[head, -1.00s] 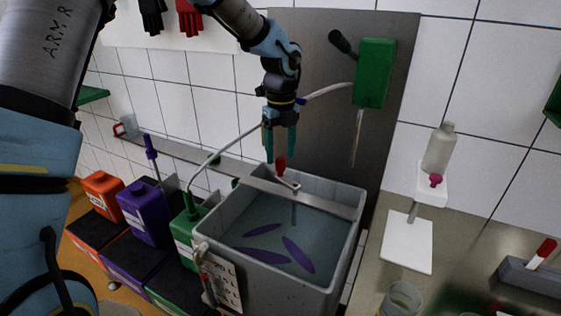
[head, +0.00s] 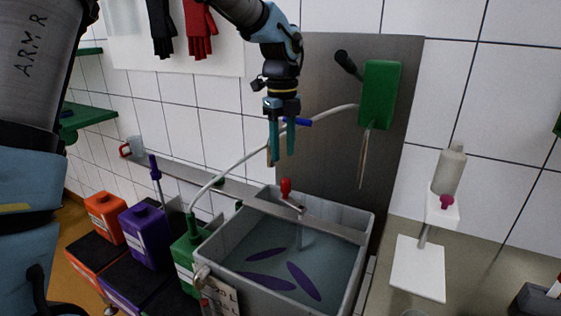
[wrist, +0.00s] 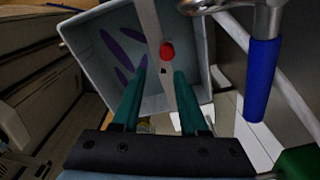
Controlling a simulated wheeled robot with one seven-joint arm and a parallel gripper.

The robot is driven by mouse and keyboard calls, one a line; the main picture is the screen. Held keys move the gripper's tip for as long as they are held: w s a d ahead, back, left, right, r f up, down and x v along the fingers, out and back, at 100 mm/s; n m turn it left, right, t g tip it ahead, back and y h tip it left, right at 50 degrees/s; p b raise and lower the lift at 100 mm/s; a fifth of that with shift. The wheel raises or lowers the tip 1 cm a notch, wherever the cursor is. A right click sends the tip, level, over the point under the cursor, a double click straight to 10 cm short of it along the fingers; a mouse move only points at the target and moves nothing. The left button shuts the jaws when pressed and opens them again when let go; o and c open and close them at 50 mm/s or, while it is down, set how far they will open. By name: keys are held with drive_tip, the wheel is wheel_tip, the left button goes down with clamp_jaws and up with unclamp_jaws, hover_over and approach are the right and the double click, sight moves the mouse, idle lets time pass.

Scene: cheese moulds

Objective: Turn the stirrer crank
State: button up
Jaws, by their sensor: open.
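The stirrer crank has a red knob (head: 285,187) on a short arm above the metal crossbar (head: 330,222) of the grey vat (head: 369,240). In the wrist view the red knob (wrist: 167,50) shows beyond the fingertips, roughly between their lines. My gripper (head: 281,160) is open and empty, pointing down a little above the knob, with a gap between them. Its teal fingers (wrist: 160,75) are apart in the wrist view. Purple paddles (head: 303,281) lie in the vat's bluish liquid.
A blue lever (wrist: 262,80) and pipe are close to the right of my gripper. A green box (head: 381,92) hangs on the steel panel. Orange, purple (head: 146,236) and green containers stand left of the vat. A white stand with a bottle (head: 449,172) is at right.

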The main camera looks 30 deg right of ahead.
drive_tip(key=a+n, duration=0.1)
drive_tip(key=n, duration=0.1)
drive_tip(key=a+n+b, duration=0.1)
drive_tip(key=a+n, duration=0.1)
drive_tip(key=s+a+f+n+h, duration=0.1)
drive_tip(key=n, duration=0.1)
drive_tip(key=shift+a, duration=0.2)
drive_tip(key=shift+c, duration=1.4)
drive_tip(key=a+n+h, duration=0.1)
drive_tip(key=a+n, duration=0.1)
drive_tip(key=n, duration=0.1)
drive_tip(key=a+n+h+b, duration=0.1)
drive_tip(key=n, duration=0.2)
drive_tip(key=w+a+r+n+h+b, duration=0.1)
drive_tip(key=a+n, duration=0.1)
drive_tip(key=n, duration=0.1)
drive_tip(key=shift+w+a+r+n, duration=0.1)
drive_tip(key=shift+a+n, duration=0.2)
drive_tip(key=shift+n, duration=0.1)
clamp_jaws()
drive_tip(key=shift+n, duration=0.3)
drive_tip(key=shift+w+d+f+p, duration=0.1)
drive_tip(key=shift+d+f+p, duration=0.75)
drive_tip(key=shift+d+f, duration=0.55)
drive_tip(key=shift+d+f+p, duration=0.85)
drive_tip(key=shift+d+f, duration=0.2)
drive_tip(key=shift+f, duration=0.6)
drive_tip(key=shift+w+d+f+p, duration=0.1)
drive_tip(key=shift+d+f+p, duration=0.75)
drive_tip(key=shift+d+f, duration=0.55)
